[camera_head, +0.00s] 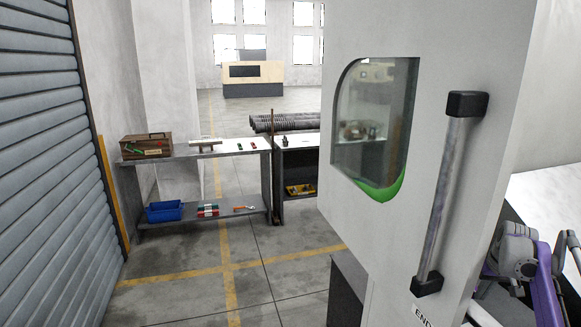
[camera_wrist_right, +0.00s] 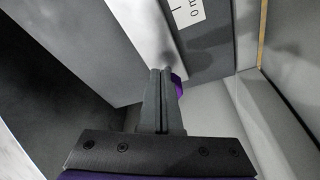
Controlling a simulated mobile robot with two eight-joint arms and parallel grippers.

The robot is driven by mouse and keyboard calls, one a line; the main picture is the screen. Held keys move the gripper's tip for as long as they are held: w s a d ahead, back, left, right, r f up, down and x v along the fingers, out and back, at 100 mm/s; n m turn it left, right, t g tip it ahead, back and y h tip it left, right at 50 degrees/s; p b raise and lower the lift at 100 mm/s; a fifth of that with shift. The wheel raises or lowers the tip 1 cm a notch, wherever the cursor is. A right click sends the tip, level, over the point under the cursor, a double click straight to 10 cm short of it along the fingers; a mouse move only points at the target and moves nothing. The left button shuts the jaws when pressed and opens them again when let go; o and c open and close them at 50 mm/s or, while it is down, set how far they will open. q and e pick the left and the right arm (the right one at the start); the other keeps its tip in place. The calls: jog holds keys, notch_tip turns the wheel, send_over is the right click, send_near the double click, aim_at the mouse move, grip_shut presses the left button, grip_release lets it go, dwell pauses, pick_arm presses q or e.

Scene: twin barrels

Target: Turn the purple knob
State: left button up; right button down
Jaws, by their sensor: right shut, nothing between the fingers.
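A small purple piece (camera_wrist_right: 178,86), which looks like the purple knob, shows in the right wrist view just right of my fingertips. It is partly hidden behind the fingers, and I cannot tell whether they touch it. My right gripper (camera_wrist_right: 161,72) is shut with its two fingers together and nothing between them. In the head view, my purple and grey right arm shows at the lower right edge, beside the white machine (camera_head: 405,35). The knob cannot be made out in the head view. My left gripper is in no view.
The machine door has a window (camera_head: 375,115) and a long vertical handle (camera_head: 441,200) close to my right arm. A white label (camera_wrist_right: 187,10) is on a panel above the fingers. A workbench (camera_head: 240,146) stands farther back. The floor at left centre is clear.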

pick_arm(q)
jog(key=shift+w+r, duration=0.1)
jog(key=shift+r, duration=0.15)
pick_arm(e)
jog(key=shift+w+a, duration=0.1)
jog(key=shift+a, duration=0.15)
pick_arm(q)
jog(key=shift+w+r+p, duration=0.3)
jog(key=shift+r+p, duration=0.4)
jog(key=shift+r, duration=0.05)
pick_arm(e)
jog(key=shift+w+a+r, duration=0.1)
jog(key=shift+w+a, duration=0.1)
jog(key=shift+a, duration=0.65)
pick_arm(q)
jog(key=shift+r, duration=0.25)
pick_arm(e)
jog(key=shift+w+a, duration=0.15)
jog(key=shift+a, duration=0.1)
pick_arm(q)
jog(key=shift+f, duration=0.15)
pick_arm(e)
jog(key=shift+a, duration=0.1)
